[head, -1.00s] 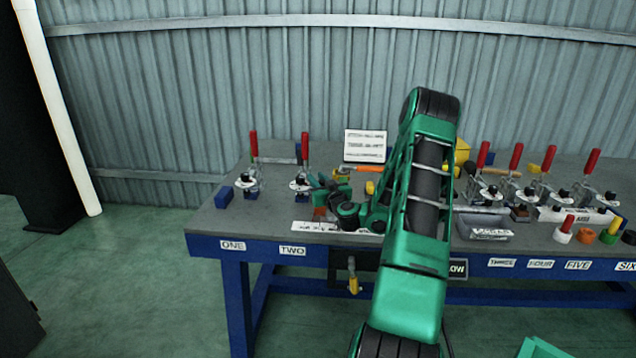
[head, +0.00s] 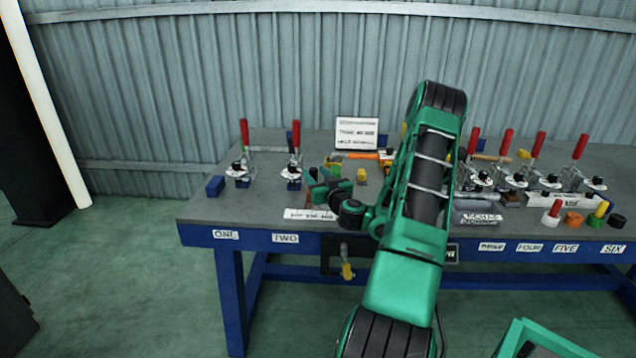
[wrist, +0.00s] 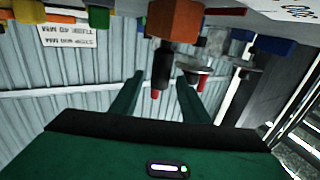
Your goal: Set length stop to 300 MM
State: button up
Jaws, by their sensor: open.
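The wrist view is upside down. In it an orange block (wrist: 175,19), probably the length stop, stands at the table with a black, red-tipped post (wrist: 162,66) projecting from it. The post shows between the two green fingers of my gripper (wrist: 158,92); the fingers are open, and I cannot tell whether they touch it. In the head view my gripper (head: 322,186) is low over the table behind a white lettered strip (head: 310,214); the block is not clear there. The strip's lettering is too small to read. A sign (head: 356,134) stands at the back.
Red-handled clamps (head: 243,160) stand on the left of the blue-framed bench (head: 200,235), with more at the right. A blue block (head: 215,186) sits at the left end. Coloured pegs and rings (head: 572,219) are at the right front. My forearm hides the bench's middle.

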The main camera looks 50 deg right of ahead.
jog(key=v, duration=0.3)
jog(key=shift+s+a+f, duration=0.1)
jog(key=shift+s, duration=0.25)
jog(key=shift+s+a, duration=0.2)
jog(key=shift+s, duration=0.15)
